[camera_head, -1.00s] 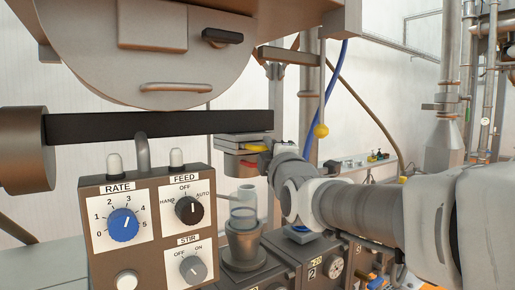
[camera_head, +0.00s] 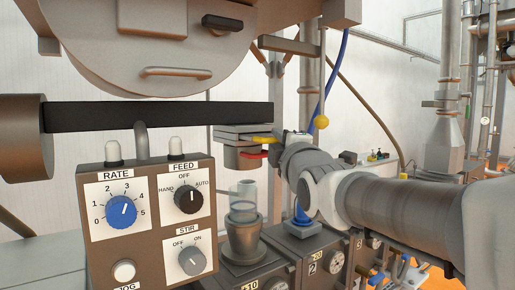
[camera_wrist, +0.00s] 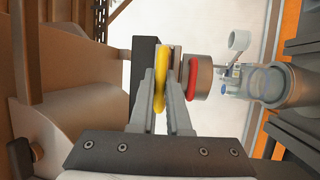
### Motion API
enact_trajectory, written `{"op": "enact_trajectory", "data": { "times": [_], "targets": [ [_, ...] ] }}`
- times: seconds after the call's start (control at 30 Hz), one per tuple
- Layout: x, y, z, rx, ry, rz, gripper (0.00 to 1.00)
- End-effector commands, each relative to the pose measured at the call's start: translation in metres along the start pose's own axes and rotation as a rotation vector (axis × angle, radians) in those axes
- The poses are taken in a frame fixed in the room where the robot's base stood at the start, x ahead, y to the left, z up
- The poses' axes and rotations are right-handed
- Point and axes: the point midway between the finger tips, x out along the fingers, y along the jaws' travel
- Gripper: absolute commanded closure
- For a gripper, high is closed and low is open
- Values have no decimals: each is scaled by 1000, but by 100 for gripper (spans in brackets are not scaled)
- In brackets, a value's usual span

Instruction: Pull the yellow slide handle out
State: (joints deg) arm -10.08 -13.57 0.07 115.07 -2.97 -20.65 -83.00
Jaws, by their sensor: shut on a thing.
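The yellow slide handle (camera_head: 264,140) sits at the right end of the flat grey slide plate (camera_head: 238,131), under the black bar. In the wrist view the yellow handle (camera_wrist: 160,72) is upright between the two grey fingers. My gripper (camera_wrist: 161,98) is shut on it. In the head view my gripper (camera_head: 279,143) reaches the handle from the right; its fingertips are too small to make out clearly. A round metal outlet (camera_head: 238,157) with a red ring (camera_head: 254,154) is just below the plate.
A control box (camera_head: 150,215) with knobs stands at front left. A clear cylinder (camera_head: 243,195) stands on a grey cup below the outlet. A thin rod with a yellow ball (camera_head: 321,122) hangs just above my arm. Gauged boxes (camera_head: 333,262) lie below my arm.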

Motion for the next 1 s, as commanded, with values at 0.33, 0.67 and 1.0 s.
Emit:
{"op": "enact_trajectory", "data": {
  "times": [0.33, 0.67, 1.0],
  "targets": [
    [-38, 6, 16, 0, -3, 2, 100],
    [-39, 6, 17, 0, -5, -2, 82],
    [-39, 7, 17, 0, -3, 0, 55]
  ]
}}
